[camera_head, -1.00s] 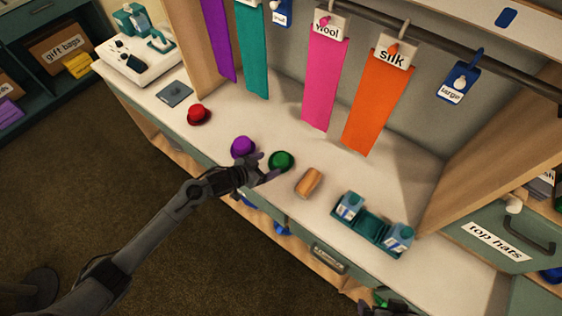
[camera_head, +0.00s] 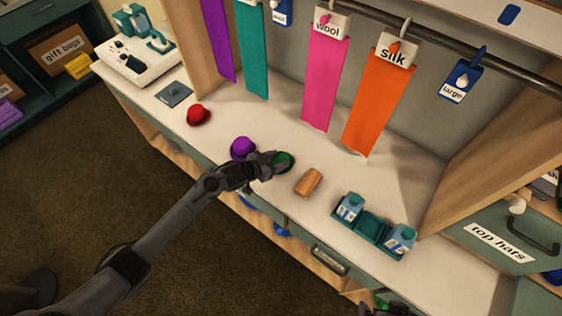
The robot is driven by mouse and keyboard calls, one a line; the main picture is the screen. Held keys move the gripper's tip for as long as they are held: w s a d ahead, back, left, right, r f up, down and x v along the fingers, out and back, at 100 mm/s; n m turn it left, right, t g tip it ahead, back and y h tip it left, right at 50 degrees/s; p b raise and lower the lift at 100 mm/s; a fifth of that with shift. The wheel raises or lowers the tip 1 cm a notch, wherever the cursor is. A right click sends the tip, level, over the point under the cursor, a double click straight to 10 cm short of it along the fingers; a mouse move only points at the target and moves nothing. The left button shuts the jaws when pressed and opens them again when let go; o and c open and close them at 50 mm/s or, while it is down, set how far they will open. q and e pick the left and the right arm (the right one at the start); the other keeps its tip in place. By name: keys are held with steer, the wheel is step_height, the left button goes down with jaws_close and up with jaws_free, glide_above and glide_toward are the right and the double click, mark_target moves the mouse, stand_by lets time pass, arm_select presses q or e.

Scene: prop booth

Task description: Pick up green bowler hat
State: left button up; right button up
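The green bowler hat (camera_head: 286,159) sits on the pale counter, between the purple hat and a tan cylinder. My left gripper (camera_head: 277,161) reaches over the counter from the left and is at the hat. Its fingers overlap the hat's left side and hide part of it. I cannot tell whether the fingers are closed on it or only around it. Only a small part of my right gripper (camera_head: 382,306) shows at the bottom edge, and its fingers are not clear.
A purple hat (camera_head: 242,148) sits close beside my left gripper, and a red hat (camera_head: 198,115) is farther left. A teal tray (camera_head: 369,229) with cartons stands farther right. Fabric strips hang behind.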

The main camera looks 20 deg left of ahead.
arm_select(q)
steer(key=c, duration=0.4)
steer(key=shift+r, duration=0.15)
